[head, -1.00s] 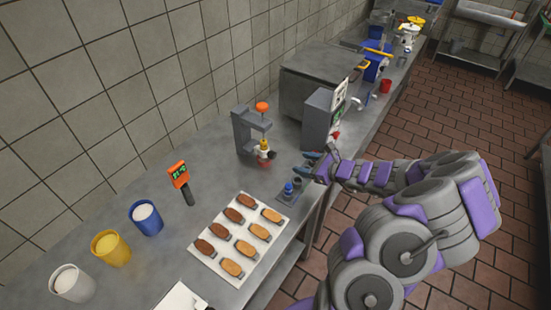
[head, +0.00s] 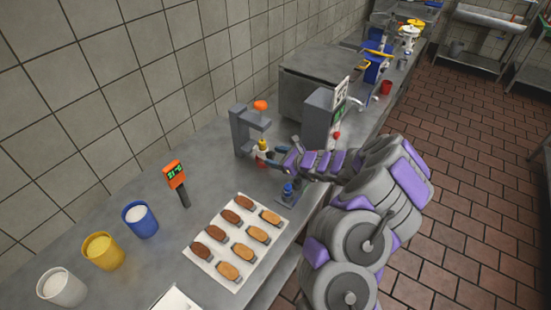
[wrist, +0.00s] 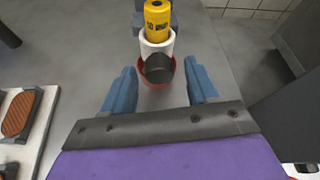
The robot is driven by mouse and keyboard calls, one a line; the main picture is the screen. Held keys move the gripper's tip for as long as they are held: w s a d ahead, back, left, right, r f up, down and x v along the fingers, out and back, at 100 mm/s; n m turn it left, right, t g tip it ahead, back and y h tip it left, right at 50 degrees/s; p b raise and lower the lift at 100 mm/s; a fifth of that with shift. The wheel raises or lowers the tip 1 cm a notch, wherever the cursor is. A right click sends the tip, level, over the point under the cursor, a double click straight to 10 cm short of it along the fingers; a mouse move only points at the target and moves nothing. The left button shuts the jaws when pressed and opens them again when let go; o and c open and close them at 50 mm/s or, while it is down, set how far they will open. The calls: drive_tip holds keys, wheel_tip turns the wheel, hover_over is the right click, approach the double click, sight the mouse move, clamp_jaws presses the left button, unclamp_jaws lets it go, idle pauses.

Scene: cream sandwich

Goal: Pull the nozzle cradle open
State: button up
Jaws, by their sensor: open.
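A grey C-shaped stand (head: 240,130) with an orange knob (head: 260,105) on top holds a small yellow and white nozzle unit (head: 262,147). In the wrist view this unit is a yellow cylinder (wrist: 157,20) in a white collar (wrist: 157,44), with a dark round handle-like part (wrist: 159,68) in front and a red rim (wrist: 148,86) below. I cannot tell exactly which part is the cradle. My gripper (wrist: 160,72) is open, its blue fingers apart to either side of the dark part. I see no clear contact. It also shows beside the stand in the head view (head: 276,157).
A grey machine (head: 318,120) stands close to my arm. An orange thermometer (head: 175,174) and several cups stand at left.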

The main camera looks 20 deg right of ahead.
drive_tip(key=shift+w, duration=0.1)
clamp_jaws()
idle(0.6)
